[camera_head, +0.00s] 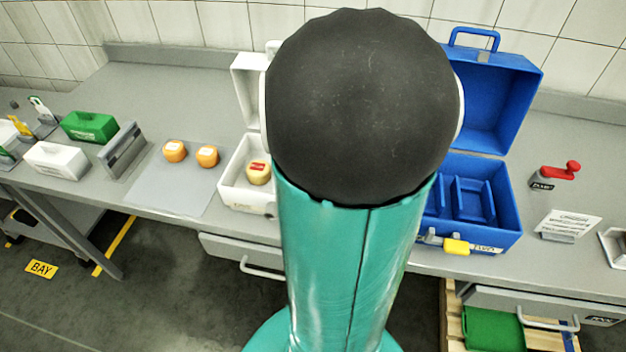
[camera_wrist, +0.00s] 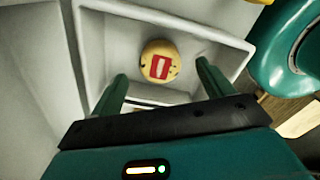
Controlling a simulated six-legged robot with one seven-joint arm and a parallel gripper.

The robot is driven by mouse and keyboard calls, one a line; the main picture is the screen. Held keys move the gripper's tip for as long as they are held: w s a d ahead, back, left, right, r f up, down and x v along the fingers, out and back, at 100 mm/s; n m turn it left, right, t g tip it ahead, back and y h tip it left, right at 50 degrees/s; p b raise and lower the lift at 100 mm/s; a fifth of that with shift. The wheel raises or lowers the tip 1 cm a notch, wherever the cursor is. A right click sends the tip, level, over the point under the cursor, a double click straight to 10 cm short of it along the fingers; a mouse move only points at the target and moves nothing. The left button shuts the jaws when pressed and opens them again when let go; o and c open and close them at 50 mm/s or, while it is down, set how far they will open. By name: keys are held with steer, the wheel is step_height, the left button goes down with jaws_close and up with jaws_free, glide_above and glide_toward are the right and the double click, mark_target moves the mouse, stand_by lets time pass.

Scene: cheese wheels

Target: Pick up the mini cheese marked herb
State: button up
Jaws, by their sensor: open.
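A small pale-yellow cheese (camera_wrist: 159,61) with a red label sits inside an open white box (camera_wrist: 97,50) in the wrist view. The label's words are too small to read. In the head view the same cheese (camera_head: 258,172) shows in the white box (camera_head: 235,191), partly hidden by my arm. My arm hides my gripper in the head view.
An open blue case (camera_head: 510,210) with dividers stands right of my arm. A green box (camera_head: 90,126), a white box (camera_head: 56,160) and a grey stand (camera_head: 122,150) are on the left. A red-handled item (camera_head: 556,174) and a sign (camera_head: 569,224) are on the right.

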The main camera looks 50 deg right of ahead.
step_height(320, 180, down, 5)
stand_by(0.3)
steer(key=c, duration=1.1)
steer(key=shift+w+r, duration=0.1)
steer(key=shift+r, duration=0.1)
